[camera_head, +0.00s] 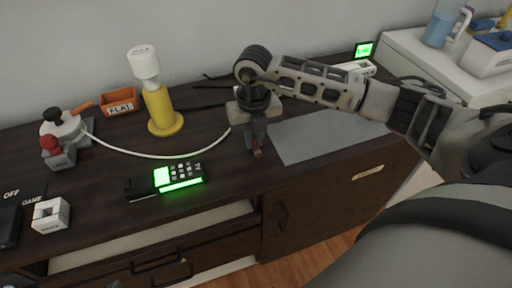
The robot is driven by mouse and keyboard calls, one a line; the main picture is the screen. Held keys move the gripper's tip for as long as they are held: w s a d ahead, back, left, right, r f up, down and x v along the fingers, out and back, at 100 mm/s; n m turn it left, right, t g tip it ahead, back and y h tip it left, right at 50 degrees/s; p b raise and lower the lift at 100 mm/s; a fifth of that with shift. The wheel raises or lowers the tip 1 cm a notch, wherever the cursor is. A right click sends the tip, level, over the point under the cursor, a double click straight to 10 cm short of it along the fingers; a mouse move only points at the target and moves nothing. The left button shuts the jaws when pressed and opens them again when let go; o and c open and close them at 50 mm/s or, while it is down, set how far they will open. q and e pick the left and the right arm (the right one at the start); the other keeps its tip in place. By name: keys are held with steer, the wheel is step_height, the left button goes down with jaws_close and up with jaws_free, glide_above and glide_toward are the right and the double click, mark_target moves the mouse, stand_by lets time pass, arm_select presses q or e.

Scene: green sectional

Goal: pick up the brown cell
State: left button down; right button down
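A dark handheld phone (147,187) with a glowing green screen and keypad lies on the dark wooden cabinet top, near its front edge. It looks black rather than brown, and I see no other clear cell phone. My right gripper (257,152) points down over the cabinet top, to the right of the phone and apart from it. Its fingers show nearly edge-on, so I cannot tell whether they are open or shut. No held object shows. My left gripper is not recognisable in view.
An orange tray (121,101), a red-knobbed joystick (54,147) and a white cube (50,215) are to the left. A grey mat (330,140) lies right. A drawer (150,238) below stands open.

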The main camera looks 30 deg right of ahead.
mark_target(254, 144)
steer(key=shift+r, duration=0.1)
steer(key=shift+r, duration=0.2)
steer(key=r, duration=0.3)
steer(key=shift+s+a+r, duration=0.15)
steer(key=shift+s+r, duration=0.05)
steer(key=shift+s, duration=0.05)
steer(key=s+a+r, duration=0.6)
steer(key=s+r, duration=0.3)
steer(key=s, duration=0.3)
steer(key=shift+a+p, duration=0.15)
steer(key=shift+p, duration=0.15)
steer(key=shift+w, duration=0.1)
